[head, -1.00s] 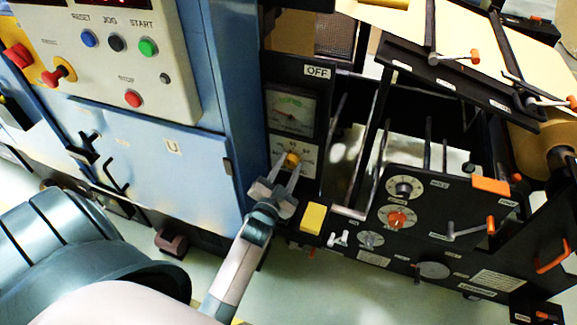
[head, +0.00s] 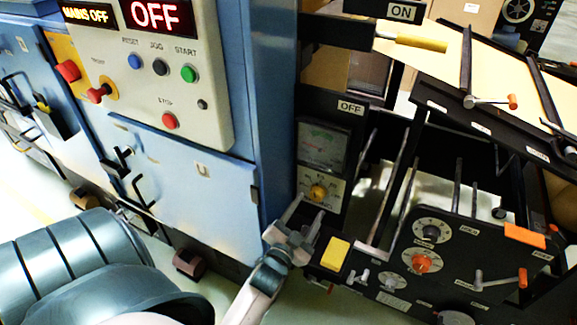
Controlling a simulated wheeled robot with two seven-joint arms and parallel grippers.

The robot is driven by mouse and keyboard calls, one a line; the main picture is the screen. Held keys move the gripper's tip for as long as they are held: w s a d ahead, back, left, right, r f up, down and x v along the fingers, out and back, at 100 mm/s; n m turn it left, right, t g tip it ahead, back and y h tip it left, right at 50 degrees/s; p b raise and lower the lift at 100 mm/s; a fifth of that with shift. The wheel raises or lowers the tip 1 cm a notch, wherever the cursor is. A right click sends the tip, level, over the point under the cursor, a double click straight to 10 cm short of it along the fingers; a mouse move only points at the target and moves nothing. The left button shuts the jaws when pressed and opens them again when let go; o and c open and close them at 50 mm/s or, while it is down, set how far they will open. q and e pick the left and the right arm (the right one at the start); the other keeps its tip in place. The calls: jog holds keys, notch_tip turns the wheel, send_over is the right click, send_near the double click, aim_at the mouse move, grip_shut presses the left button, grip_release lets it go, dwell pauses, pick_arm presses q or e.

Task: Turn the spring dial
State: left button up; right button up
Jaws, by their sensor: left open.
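A small yellow knob (head: 318,192) sits on a pale plate below a square gauge (head: 323,147) on the dark post. My left gripper (head: 312,205) is open and empty, its fingertips just below the knob, which is not between them; I cannot tell if they touch the plate. On the black panel at right are a dark-knobbed dial (head: 431,231) with a round scale, an orange-knobbed dial (head: 421,262) and a smaller grey dial (head: 391,281). Their labels are too small to read, so I cannot tell which is the spring dial. My right gripper is not in view.
A blue cabinet with a control panel (head: 205,125) stands at left; its display (head: 155,15) reads OFF. Rods and an orange-tipped lever (head: 500,281) stick out at right.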

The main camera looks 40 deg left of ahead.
pick_arm(q)
jog(key=b+v, duration=0.1)
jog(key=v, duration=1.1)
jog(key=shift+s, duration=0.2)
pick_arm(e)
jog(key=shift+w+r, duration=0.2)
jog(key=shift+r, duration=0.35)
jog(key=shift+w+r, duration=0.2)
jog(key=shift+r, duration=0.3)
pick_arm(q)
jog(key=shift+d+r, duration=0.1)
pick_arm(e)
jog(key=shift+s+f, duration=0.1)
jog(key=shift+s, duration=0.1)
